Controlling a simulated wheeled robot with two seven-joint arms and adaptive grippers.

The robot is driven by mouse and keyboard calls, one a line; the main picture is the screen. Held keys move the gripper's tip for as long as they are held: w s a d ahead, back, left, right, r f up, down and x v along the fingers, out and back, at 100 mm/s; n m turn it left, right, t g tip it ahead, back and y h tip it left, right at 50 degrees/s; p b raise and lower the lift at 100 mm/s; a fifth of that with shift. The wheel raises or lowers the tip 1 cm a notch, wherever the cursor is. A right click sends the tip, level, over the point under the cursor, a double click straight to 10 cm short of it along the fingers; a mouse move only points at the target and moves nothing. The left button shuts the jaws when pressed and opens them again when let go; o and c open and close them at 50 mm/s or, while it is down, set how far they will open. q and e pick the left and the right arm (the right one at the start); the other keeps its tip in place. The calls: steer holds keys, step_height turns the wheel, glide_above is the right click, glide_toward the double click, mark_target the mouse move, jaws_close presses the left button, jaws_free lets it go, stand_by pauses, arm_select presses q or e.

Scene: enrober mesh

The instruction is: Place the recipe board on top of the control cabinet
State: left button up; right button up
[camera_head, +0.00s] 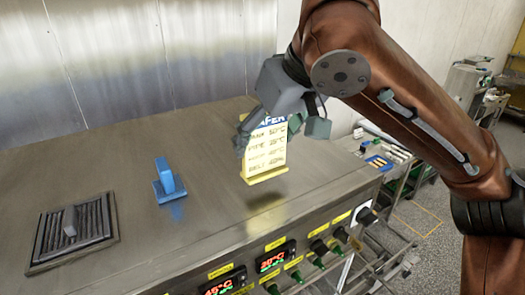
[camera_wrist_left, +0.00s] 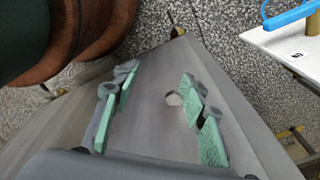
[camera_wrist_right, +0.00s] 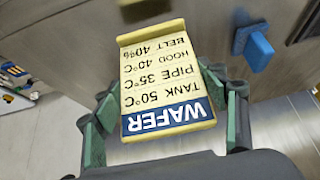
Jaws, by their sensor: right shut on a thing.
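The recipe board (camera_head: 265,158) is yellow with a blue WAFER header and lines of printed settings. My right gripper (camera_head: 279,132) is shut on the board near its header and holds it roughly upright. A dark patch on the metal below suggests the board hangs a little above the control cabinet top (camera_head: 130,160). In the right wrist view the board (camera_wrist_right: 160,80) sits between the fingers of my right gripper (camera_wrist_right: 166,118). My left gripper (camera_wrist_left: 160,95) is open and empty in the left wrist view; it is outside the head view.
A blue upright piece (camera_head: 168,183) stands left of the board on the cabinet top. A black slatted grille (camera_head: 73,232) lies at the front left. Displays and knobs (camera_head: 272,258) line the front face. A cart with items (camera_head: 385,155) stands at right. The metal between blue piece and board is clear.

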mark_target(260, 160)
steer(key=shift+s+a+f, duration=0.25)
steer(key=shift+s+f, duration=0.2)
steer(key=shift+s, duration=0.05)
steer(key=shift+s+a+f, duration=0.25)
steer(key=shift+s+f, duration=0.15)
steer(key=shift+s, duration=0.1)
steer(key=shift+w+f+p, duration=0.25)
steer(key=shift+f+p, duration=0.05)
steer(key=shift+f, duration=0.6)
steer(key=shift+w+d, duration=0.1)
steer(key=shift+w, duration=0.2)
steer(key=o, duration=1)
steer(key=shift+f, duration=0.1)
steer(key=shift+o, duration=1.4)
steer(key=shift+s, duration=0.55)
steer(key=shift+o, duration=0.4)
steer(key=shift+a, duration=0.2)
steer(key=shift+w+d, duration=0.15)
steer(key=shift+w, duration=0.2)
arm_select(q)
steer(key=shift+s+d+f+b, duration=0.1)
steer(key=shift+s+f+b, duration=0.2)
steer(key=shift+f+b, duration=0.65)
arm_select(e)
steer(key=v, duration=1.2)
steer(key=shift+s, duration=0.15)
arm_select(q)
steer(key=shift+w+r, duration=0.1)
steer(key=shift+r, duration=0.1)
